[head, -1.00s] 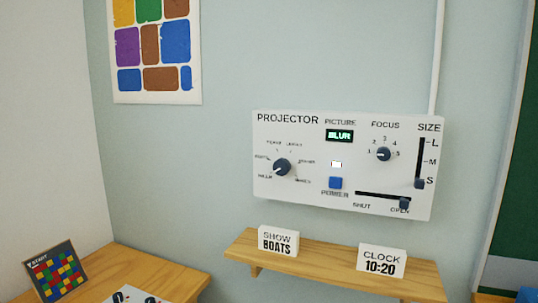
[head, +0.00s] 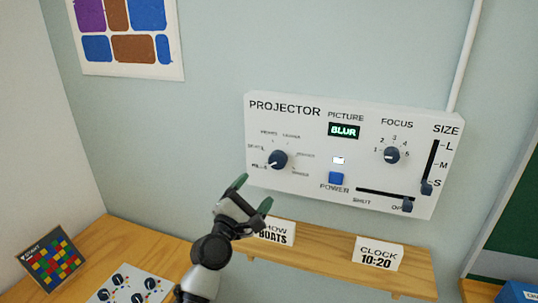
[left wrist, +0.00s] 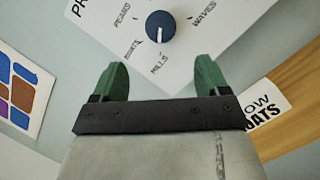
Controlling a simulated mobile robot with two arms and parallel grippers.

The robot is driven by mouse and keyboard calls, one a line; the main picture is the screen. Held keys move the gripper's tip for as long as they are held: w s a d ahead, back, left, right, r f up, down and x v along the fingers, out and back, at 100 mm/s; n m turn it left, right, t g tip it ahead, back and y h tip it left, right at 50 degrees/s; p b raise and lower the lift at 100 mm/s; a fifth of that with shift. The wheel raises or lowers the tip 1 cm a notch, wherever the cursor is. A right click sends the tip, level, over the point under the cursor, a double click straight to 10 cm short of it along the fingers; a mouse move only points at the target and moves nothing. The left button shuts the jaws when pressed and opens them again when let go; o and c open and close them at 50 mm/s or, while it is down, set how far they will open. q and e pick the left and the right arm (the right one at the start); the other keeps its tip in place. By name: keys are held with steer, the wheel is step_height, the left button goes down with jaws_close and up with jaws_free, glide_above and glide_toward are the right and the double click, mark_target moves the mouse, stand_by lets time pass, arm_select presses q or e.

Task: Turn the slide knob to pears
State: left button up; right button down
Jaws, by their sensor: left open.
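The slide knob (head: 278,159) is a dark round dial with a white pointer mark, on the left part of the white projector panel (head: 300,185). In the left wrist view the knob (left wrist: 160,26) has its white mark pointing toward the MILLS label (left wrist: 159,63). BOATS is beside MILLS, and the PEARS label (left wrist: 123,14) is further round; WAVES is on the other side. My left gripper (head: 253,192) is open and empty, below and left of the knob, not touching it. In the left wrist view the knob lies beyond the gap between the green fingertips (left wrist: 161,68).
Below the panel is a wooden shelf (head: 335,264) with a SHOW BOATS card (head: 275,232), partly behind my gripper, and a CLOCK 10:20 card (head: 379,253). The focus knob (head: 392,155), blue power button (head: 336,178) and sliders are further right. The display (head: 345,130) reads BLUR.

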mark_target(275, 164)
arm_select(q)
steer(key=b+x, duration=0.1)
steer(key=x, duration=0.2)
steer(key=b+x, duration=0.1)
steer(key=x, duration=0.2)
steer(key=b+x, duration=0.1)
steer(key=x, duration=0.2)
steer(key=shift+w+d+f, duration=0.2)
steer(key=shift+w+d+r+b, duration=0.2)
steer(key=shift+w+r+b, duration=0.1)
steer(key=shift+b, duration=0.05)
steer(key=c, duration=0.9)
